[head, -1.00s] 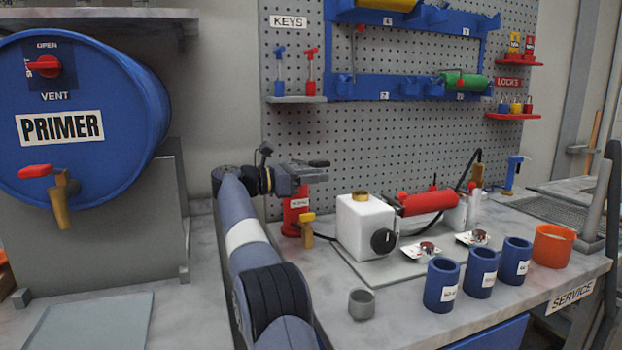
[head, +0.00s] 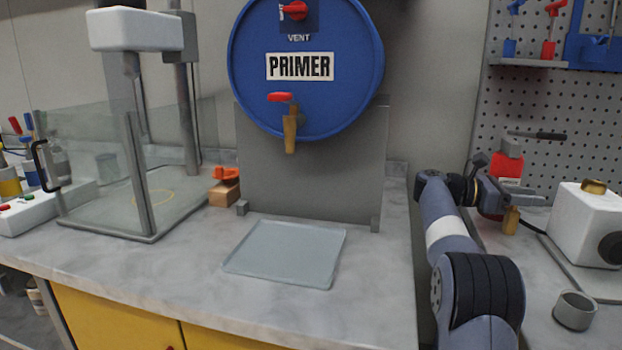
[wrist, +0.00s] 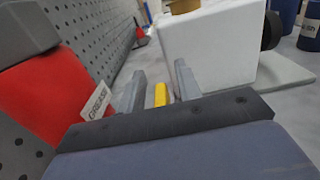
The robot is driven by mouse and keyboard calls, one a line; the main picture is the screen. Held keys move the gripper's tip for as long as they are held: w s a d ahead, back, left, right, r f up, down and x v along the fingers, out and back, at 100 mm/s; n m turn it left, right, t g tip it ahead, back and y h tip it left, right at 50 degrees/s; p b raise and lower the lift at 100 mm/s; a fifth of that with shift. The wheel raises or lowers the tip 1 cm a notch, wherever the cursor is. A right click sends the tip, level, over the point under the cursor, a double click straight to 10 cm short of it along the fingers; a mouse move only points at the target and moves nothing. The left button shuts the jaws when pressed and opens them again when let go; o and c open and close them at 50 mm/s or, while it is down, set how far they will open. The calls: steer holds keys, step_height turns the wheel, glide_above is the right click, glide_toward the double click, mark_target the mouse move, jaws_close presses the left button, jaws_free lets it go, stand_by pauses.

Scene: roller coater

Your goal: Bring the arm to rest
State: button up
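My arm reaches up from the lower right of the head view. My gripper (head: 535,199) is over the right-hand counter, in front of a red container (head: 510,165) and close to a small yellow-brown part (head: 511,220) below it. In the wrist view my gripper's two fingers (wrist: 160,88) stand apart. A yellow piece (wrist: 160,93) shows in the gap between them, with space on both sides. The red container (wrist: 45,105), with a white label, is close on the left in the wrist view. I see nothing held.
A white box (head: 585,222) stands right of my gripper, and a small grey cup (head: 575,310) is nearer. A pegboard (head: 520,105) rises behind. A blue primer barrel (head: 340,80), a flat tray (head: 285,252) and a glass-walled stand (head: 150,190) are left. The left counter's front is clear.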

steer(key=shift+p, duration=0.3)
step_height(320, 180, up, 9)
steer(key=p, duration=0.4)
steer(key=shift+r, duration=0.2)
step_height(320, 180, down, 10)
steer(key=b, duration=0.5)
steer(key=n+t+b, duration=0.1)
steer(key=t+b, duration=0.1)
steer(key=b, duration=0.1)
steer(key=n+t+b, duration=0.2)
steer(key=t, duration=0.1)
steer(key=shift+w+h+b, duration=0.2)
steer(key=shift+h+b, duration=0.1)
steer(key=shift+b, duration=0.1)
steer(key=n+t+b, duration=0.1)
steer(key=t+b, duration=0.1)
steer(key=n+t+y+b, duration=0.1)
steer(key=t, duration=0.1)
steer(key=n+t+b, duration=0.2)
steer(key=shift+w+b, duration=0.3)
steer(key=shift+w+a+r+n+t+y+b, duration=0.1)
steer(key=shift+n+t+y+b, duration=0.5)
steer(key=shift+n+t, duration=0.35)
steer(key=shift+w+r+n+t+y+b, duration=0.1)
steer(key=shift+n+t+y+b, duration=0.5)
steer(key=shift+t, duration=0.55)
steer(key=shift+w+a+n+t+y+p, duration=0.15)
steer(key=shift+n+t+y+p, duration=0.3)
steer(key=shift+n+t+y, duration=0.6)
steer(key=shift+a+r, duration=0.1)
